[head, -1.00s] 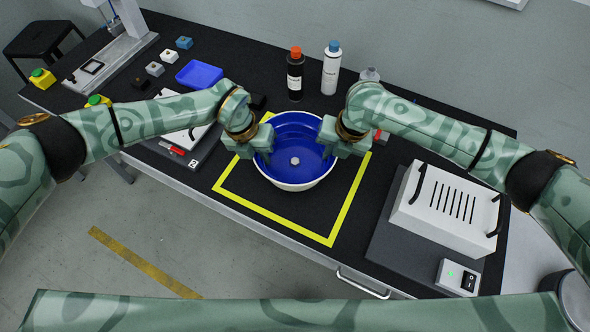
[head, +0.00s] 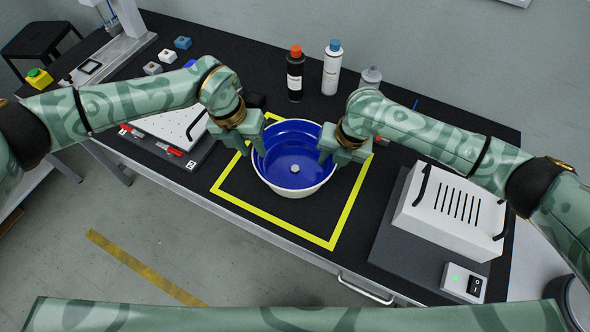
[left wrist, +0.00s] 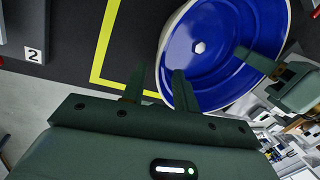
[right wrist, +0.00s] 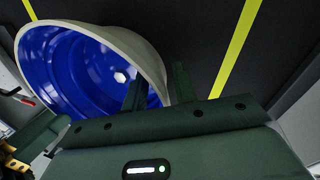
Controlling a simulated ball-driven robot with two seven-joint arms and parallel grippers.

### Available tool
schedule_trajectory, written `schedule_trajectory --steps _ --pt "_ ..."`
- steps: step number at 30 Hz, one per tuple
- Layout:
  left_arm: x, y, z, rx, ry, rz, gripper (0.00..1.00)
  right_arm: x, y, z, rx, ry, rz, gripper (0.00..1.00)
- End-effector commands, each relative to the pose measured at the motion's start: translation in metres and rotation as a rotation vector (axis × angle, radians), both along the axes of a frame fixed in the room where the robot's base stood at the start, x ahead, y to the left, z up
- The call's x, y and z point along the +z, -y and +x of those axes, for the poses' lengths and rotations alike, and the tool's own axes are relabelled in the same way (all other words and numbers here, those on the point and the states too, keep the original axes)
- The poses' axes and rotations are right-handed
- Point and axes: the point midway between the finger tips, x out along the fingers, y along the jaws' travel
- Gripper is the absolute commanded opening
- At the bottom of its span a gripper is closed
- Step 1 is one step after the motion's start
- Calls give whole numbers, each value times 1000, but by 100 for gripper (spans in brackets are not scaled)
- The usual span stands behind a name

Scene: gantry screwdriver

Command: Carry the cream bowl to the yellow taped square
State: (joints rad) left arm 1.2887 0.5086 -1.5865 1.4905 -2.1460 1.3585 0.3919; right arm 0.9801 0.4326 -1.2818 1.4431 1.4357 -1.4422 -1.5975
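The cream bowl (head: 318,190), blue inside, is upright within the yellow taped square (head: 338,222) and appears to rest on the black tabletop. A small pale hexagonal piece (head: 295,169) lies in its bottom. My left gripper (head: 256,141) is at the bowl's left rim; in the left wrist view its fingers (left wrist: 158,88) are apart, one overlapping the bowl and one outside it. My right gripper (head: 333,153) is at the right rim; in the right wrist view its fingers (right wrist: 158,88) are apart with the cream rim between them. Contact with the rim cannot be told.
A white slotted box (head: 448,210) with black handles stands to the right, beside a switch box (head: 463,282). Two bottles (head: 295,75) (head: 331,68) and a grey container (head: 370,77) stand behind the bowl. A white perforated plate (head: 175,122) lies left. Tabletop in front of the bowl is clear.

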Motion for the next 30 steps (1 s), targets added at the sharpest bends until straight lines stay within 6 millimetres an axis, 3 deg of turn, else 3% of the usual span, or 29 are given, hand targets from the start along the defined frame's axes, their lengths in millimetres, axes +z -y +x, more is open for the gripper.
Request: schedule_trajectory --steps 6,11,24,30 --pt "39 -9 1 -1 1 0 30 0 0 0 0 0 0 28" --pt "49 -12 0 0 -1 0 30 5 2 0 1 1 0 28" --pt "49 -12 0 0 -1 0 30 94 23 -6 1 3 -1 28" --pt "49 -12 0 0 -1 0 30 114 27 -8 0 1 -1 28"
